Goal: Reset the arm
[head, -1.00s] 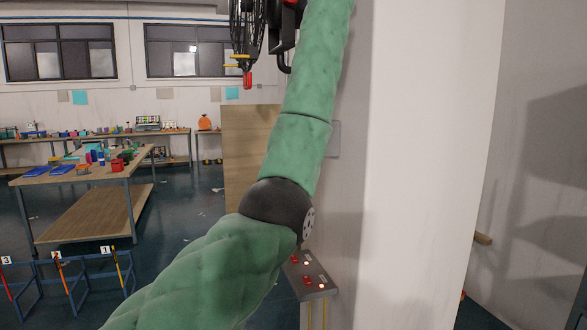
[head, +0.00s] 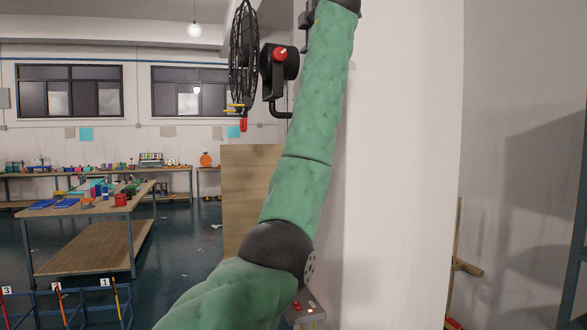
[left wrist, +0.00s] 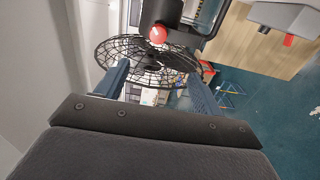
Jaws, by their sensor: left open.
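My left arm, in padded green sleeves, rises through the middle of the head view to a dark joint at the top edge. My left gripper (left wrist: 158,70) shows clearly in the left wrist view, where its two blue fingers are spread apart with nothing held between them. A black wire-caged fan (head: 245,60) with a red knob (head: 280,53) is left of the raised forearm. In the left wrist view the fan cage (left wrist: 125,52) appears beyond the fingers, with a red knob (left wrist: 158,34) above; I see no contact. My right gripper is out of view.
A white pillar (head: 400,180) stands close to the right of my arm. A wooden panel (head: 245,190) is behind it. A small box with red buttons (head: 305,308) is low beside the elbow.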

